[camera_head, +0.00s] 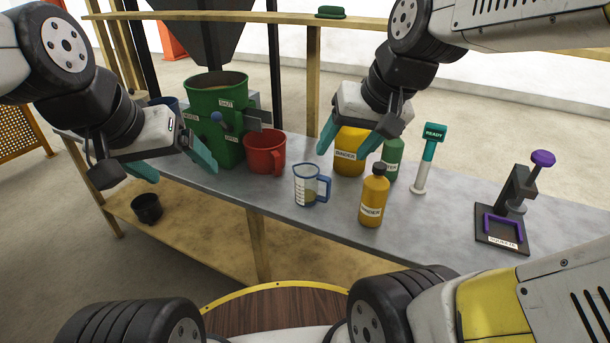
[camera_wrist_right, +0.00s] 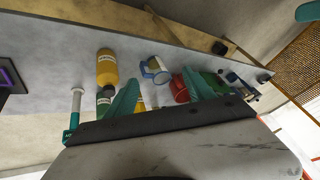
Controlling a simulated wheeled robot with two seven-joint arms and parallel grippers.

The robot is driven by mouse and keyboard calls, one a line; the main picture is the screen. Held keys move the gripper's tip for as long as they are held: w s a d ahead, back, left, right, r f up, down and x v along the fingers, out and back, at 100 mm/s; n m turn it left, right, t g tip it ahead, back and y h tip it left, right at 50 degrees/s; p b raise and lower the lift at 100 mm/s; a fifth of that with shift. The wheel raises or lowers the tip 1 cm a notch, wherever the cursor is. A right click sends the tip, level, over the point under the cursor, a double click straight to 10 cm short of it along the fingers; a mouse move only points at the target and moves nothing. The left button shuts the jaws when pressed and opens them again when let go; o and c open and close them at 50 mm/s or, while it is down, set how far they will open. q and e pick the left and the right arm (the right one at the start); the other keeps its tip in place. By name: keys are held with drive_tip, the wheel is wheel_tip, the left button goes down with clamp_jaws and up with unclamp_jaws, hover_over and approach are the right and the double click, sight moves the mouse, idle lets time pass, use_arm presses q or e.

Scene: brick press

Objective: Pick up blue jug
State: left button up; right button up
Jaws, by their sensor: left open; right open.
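A clear measuring jug with a blue rim and blue handle (camera_head: 308,189) stands upright near the table's front edge, holding some tan material; it also shows in the right wrist view (camera_wrist_right: 150,70). A dark blue vessel (camera_head: 165,102) is partly hidden behind the green machine at the left. My right gripper (camera_head: 352,142) is open and empty, above and behind the clear jug, in front of the yellow container. Its fingers (camera_wrist_right: 162,98) are apart in the wrist view. My left gripper (camera_head: 172,165) is open and empty, left of the red jug, beside the green machine.
A red jug (camera_head: 265,153) stands left of the clear jug. A yellow bottle (camera_head: 373,201) stands to its right, with a yellow container (camera_head: 350,158) and green bottle (camera_head: 392,160) behind.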

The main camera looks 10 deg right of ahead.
drive_tip(key=w+f+m+g, duration=0.3)
drive_tip(key=w+f, duration=0.4)
drive_tip(key=w, duration=0.5)
drive_tip(key=m+g+h, duration=0.2)
drive_tip(key=m+h, duration=0.1)
hover_over(323, 198)
wheel_tip(323, 198, down, 13)
drive_tip(key=shift+f, duration=0.2)
drive_tip(key=shift+a+f, duration=0.1)
drive_tip(key=shift+f, duration=4.2)
clamp_jaws()
